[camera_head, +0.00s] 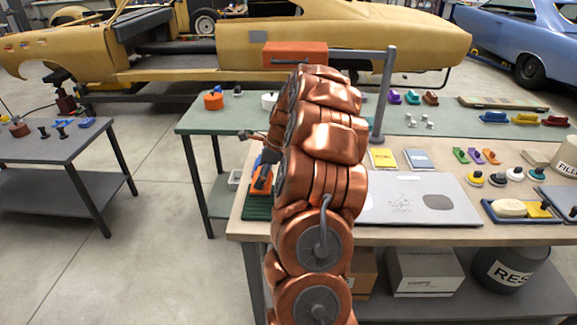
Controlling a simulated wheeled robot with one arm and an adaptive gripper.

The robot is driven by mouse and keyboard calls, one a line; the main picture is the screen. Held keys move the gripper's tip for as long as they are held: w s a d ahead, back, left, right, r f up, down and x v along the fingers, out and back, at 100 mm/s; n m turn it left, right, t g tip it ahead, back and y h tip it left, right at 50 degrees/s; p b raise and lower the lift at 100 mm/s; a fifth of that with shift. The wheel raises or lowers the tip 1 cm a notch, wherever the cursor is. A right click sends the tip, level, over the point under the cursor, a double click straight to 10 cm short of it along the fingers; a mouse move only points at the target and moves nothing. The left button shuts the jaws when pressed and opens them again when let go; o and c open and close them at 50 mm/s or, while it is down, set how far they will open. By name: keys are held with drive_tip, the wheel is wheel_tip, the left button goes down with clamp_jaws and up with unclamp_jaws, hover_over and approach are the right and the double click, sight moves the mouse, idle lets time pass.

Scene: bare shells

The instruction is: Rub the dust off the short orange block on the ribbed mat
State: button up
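A short orange block (262,186) sits at the left end of the near table, on a dark green ribbed mat (257,212). My copper arm hides the right part of the mat and probably some of the block. My gripper (266,172) is a small dark grey shape pointing down at the block from above, beside the arm. Its fingertips are at or very close to the block. I cannot tell whether they touch it, whether they are open or shut, or whether they hold anything. Dust on the block is too small to make out.
A grey post (381,100) with an orange box (295,55) on its crossbar rises behind my arm. A silver panel (415,197) lies right of the arm. A blue tray (520,211) holds a cream oval piece. Open floor (150,225) lies at left.

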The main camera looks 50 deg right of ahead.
drive_tip(key=shift+r+p, duration=0.4)
drive_tip(key=shift+r, duration=0.8)
